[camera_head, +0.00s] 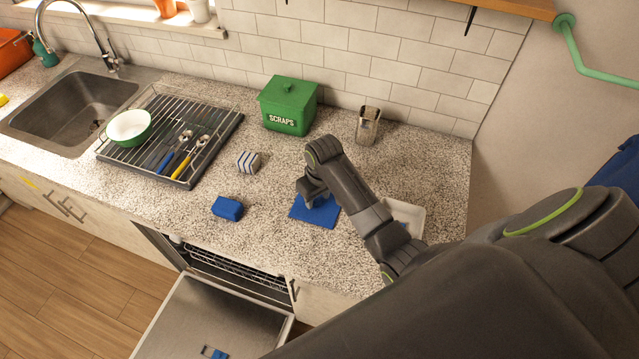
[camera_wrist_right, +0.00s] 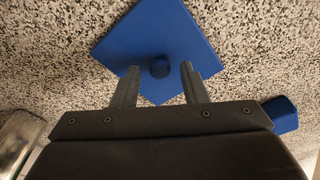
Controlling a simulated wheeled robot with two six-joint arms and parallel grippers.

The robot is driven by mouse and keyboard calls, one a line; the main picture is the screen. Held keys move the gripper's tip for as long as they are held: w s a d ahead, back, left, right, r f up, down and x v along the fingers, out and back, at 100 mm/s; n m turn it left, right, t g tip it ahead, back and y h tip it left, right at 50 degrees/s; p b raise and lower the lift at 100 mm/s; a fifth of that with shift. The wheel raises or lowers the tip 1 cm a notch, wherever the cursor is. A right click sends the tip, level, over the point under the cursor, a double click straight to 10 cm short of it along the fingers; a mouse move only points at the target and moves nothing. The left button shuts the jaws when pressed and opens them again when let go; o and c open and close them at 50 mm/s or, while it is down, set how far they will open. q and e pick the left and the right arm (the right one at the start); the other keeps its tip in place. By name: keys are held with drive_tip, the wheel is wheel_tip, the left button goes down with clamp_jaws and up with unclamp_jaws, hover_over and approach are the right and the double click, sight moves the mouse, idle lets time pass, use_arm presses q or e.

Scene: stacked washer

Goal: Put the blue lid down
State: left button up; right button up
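The blue lid (camera_head: 325,215) is a flat blue square on the speckled counter. In the right wrist view the lid (camera_wrist_right: 150,35) shows a small round knob (camera_wrist_right: 159,68) on top. My right gripper (camera_head: 310,201) is low over the lid and partly covers it in the head view. In the right wrist view its two fingers (camera_wrist_right: 160,78) are apart, one on each side of the knob, with a gap on both sides. It holds nothing. The lid looks flat on the counter. My left gripper is not in view.
A blue block (camera_head: 227,208) and a striped block (camera_head: 248,161) lie left of the lid. A green scraps bin (camera_head: 289,106) and a metal holder (camera_head: 368,126) stand behind. A white tray (camera_head: 405,213) is to the right. The dishwasher door (camera_head: 215,320) hangs open below.

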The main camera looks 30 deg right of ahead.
sight(320, 208)
wheel_tip(320, 208, up, 11)
drive_tip(key=s, duration=0.1)
drive_tip(key=shift+s+r, duration=0.15)
drive_tip(key=shift+s, duration=0.05)
idle(0.6)
